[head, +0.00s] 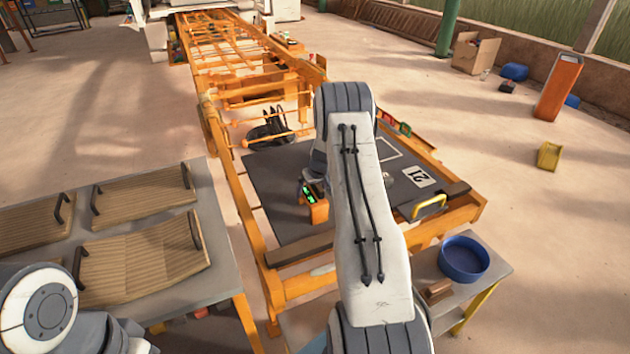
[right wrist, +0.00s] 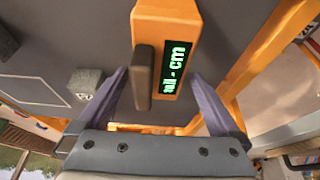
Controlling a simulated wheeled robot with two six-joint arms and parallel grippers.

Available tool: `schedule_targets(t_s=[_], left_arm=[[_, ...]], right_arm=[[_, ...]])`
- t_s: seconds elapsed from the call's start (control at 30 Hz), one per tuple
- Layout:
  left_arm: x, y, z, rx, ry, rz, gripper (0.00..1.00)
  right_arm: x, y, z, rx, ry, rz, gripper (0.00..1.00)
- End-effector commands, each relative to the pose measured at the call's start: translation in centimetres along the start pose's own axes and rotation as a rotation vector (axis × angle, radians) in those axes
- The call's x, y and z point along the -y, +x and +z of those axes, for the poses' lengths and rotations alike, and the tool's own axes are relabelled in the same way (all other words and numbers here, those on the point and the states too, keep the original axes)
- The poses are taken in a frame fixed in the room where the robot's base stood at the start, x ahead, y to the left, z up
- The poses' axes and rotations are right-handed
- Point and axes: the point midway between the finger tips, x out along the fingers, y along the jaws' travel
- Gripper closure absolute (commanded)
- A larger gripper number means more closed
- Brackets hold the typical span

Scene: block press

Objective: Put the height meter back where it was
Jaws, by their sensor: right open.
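The height meter (head: 318,210) is an orange device with a green lit display, standing on the dark grey plate (head: 280,170) of the orange frame. In the right wrist view the meter (right wrist: 150,12) shows a dark grip bar and green characters ending in "cm". My right gripper (right wrist: 160,78) is open, with one finger on each side of the meter and visible gaps between. I cannot tell how far above the plate the fingers are. In the head view my right arm hides most of that gripper. My left arm shows at the bottom left, its gripper out of view.
A grey block (right wrist: 86,82) and a card marked 21 (head: 420,177) are on the plate. A yellow handle (head: 429,206) sits at its near edge. A blue bowl (head: 463,270) and a brown block (head: 436,291) stand on a side table. Ribbed boards (head: 145,258) lie on the left table.

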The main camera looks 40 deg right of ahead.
Motion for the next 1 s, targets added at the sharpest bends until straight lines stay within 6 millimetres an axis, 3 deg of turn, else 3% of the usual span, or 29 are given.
schedule_targets(t_s=[0.3,0.5,1.0], left_arm=[[0.1,0.6,0.1,0.001,0.000,0.000,0.00],[0.1,0.7,0.1,0.001,0.000,0.000,0.00],[0.1,0.7,0.1,0.001,0.000,0.000,0.00]], right_arm=[[0.0,-7.0,0.0,-0.002,0.000,0.000,0.00],[0.0,-9.6,0.0,-0.001,0.001,0.000,0.00],[0.0,-10.1,0.1,0.002,0.000,-0.001,0.00]])
